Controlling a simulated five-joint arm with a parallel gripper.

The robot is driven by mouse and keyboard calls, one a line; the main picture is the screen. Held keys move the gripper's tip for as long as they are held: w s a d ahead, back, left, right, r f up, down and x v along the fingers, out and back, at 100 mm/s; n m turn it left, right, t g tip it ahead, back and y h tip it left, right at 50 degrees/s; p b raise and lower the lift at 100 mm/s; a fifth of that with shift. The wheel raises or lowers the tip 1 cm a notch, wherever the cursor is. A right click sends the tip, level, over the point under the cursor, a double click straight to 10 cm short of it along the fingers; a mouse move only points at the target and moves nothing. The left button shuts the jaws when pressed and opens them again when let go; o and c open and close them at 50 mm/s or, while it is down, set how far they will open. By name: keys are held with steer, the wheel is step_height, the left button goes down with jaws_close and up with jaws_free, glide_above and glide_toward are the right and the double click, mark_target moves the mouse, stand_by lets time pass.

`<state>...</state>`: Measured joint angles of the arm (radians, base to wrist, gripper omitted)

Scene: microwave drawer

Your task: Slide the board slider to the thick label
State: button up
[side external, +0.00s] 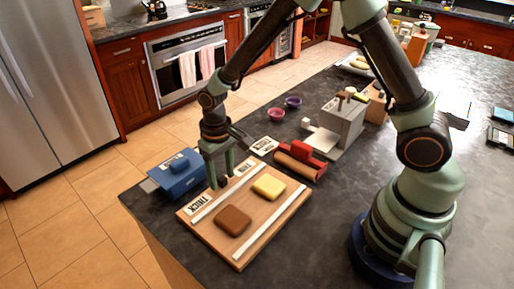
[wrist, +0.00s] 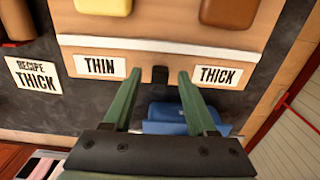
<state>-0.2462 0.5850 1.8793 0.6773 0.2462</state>
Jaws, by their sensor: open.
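The wooden board (side external: 262,222) lies near the counter's corner in the side view. Its edge carries a THIN label (wrist: 100,66) and a THICK label (wrist: 219,75). The small dark slider (wrist: 160,75) sits between the two labels in the wrist view, about midway. My gripper (wrist: 160,77) is open, with one green finger on each side of the slider; I cannot tell whether either finger touches it. In the side view my gripper (side external: 221,181) points down at the board's label edge, and the slider is not clear there.
A yellow block (side external: 268,187) and a brown block (side external: 233,220) lie on the board between white strips. A blue device (side external: 180,174) stands close to my gripper. A red device (side external: 302,160) and a grey machine (side external: 343,122) stand behind. A card reads RECIPE THICK (wrist: 36,76).

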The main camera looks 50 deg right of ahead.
jaws_close()
stand_by(1.5)
